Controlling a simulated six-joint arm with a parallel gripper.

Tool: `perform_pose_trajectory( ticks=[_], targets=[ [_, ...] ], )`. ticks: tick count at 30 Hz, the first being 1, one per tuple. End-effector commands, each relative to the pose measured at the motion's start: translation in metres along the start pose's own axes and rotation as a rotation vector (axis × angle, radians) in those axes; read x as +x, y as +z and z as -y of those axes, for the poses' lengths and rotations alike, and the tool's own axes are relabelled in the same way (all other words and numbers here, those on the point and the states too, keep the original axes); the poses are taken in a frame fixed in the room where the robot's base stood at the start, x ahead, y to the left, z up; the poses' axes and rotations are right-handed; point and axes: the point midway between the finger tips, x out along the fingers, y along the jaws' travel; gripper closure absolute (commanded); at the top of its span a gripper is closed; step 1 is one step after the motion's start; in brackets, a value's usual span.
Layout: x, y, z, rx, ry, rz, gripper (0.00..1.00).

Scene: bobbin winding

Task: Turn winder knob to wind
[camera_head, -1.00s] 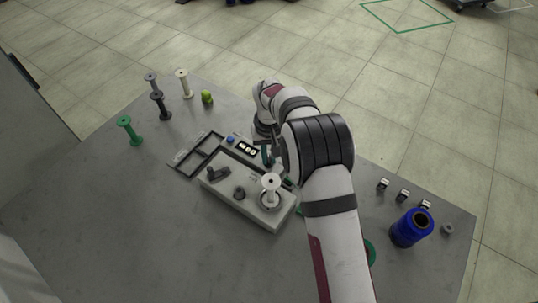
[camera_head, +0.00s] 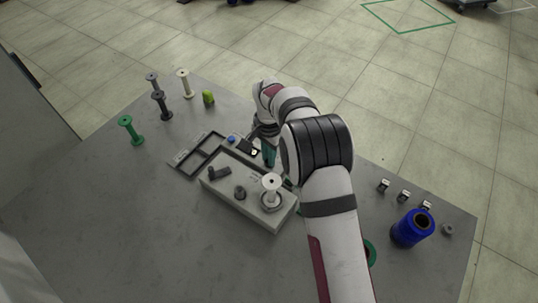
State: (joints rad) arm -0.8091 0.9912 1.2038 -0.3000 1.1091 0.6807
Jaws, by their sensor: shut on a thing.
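The winder (camera_head: 228,205) is a grey box on the table with a white bobbin (camera_head: 271,182) upright on its right end. A dark round knob (camera_head: 240,192) and a dark lever-like part (camera_head: 219,172) sit on its top, both clear of my gripper. My gripper (camera_head: 266,157) points down behind the winder's far edge, by a small black panel (camera_head: 244,146). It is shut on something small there. The arm hides the contact, so I cannot tell which part it holds. Teal shows around the fingers.
A dark divided tray (camera_head: 186,164) adjoins the winder. The left front table is bare.

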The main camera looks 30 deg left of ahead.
Motion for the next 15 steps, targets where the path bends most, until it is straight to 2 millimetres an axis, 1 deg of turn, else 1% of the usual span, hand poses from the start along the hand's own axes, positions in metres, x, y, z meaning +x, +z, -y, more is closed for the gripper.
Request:
perform_pose_trajectory(
  ticks=[6, 15],
  targets=[
    [-0.0007, -0.0005, 0.001, 0.199, -0.001, -0.001, 1.0],
    [-0.0006, -0.0009, 0.0016, 0.435, -0.001, -0.001, 1.0]
  ],
)
